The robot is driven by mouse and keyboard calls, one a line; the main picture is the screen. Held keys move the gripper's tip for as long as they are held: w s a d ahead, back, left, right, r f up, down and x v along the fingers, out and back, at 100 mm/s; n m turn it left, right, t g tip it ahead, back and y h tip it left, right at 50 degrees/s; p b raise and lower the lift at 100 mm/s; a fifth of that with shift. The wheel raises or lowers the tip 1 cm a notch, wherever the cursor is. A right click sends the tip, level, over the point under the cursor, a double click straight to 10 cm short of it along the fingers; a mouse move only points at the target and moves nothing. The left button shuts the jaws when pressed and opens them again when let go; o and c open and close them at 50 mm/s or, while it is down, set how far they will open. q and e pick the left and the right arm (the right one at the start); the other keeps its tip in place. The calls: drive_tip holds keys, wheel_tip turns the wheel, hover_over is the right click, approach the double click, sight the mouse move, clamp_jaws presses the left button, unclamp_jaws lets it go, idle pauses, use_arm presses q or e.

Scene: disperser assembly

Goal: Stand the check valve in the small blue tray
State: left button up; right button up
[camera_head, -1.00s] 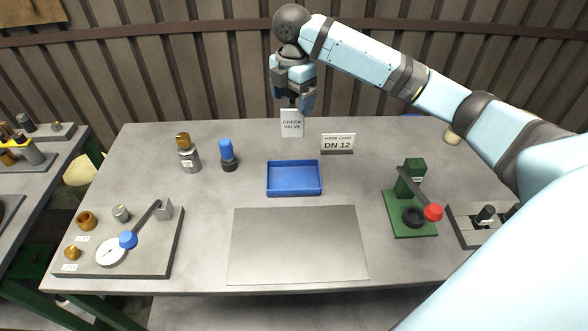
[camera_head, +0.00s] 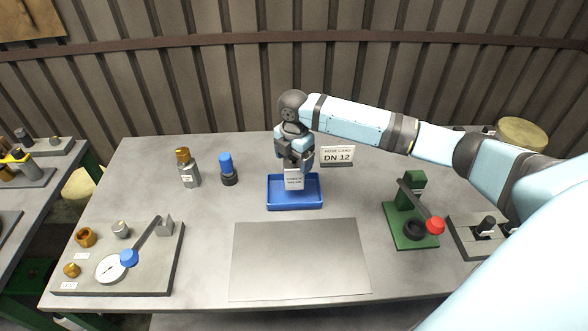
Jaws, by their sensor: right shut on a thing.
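The small blue tray (camera_head: 296,206) lies on the table behind the grey mat. A white card marked "CHECK VALVE" (camera_head: 294,180) hangs upright at my right gripper (camera_head: 294,166), which is shut on it. The card is in front of or over the tray's middle; I cannot tell whether its lower edge touches the tray floor. No separate valve body shows apart from the card, and the fingers are partly hidden. My left gripper is not in view.
A "DN 12" sign (camera_head: 337,157) stands just right of my right gripper. A brass-topped grey fitting (camera_head: 188,170) and a blue-topped part (camera_head: 228,169) stand left of the tray. A green press (camera_head: 412,215) is at the right. The grey mat (camera_head: 298,260) is bare.

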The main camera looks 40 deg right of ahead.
drive_tip(key=shift+f, duration=2.2)
drive_tip(key=o, duration=1.7)
drive_tip(key=shift+f, duration=0.15)
wheel_tip(320, 180, up, 12)
drive_tip(key=shift+r, duration=0.2)
drive_tip(key=shift+f, duration=0.1)
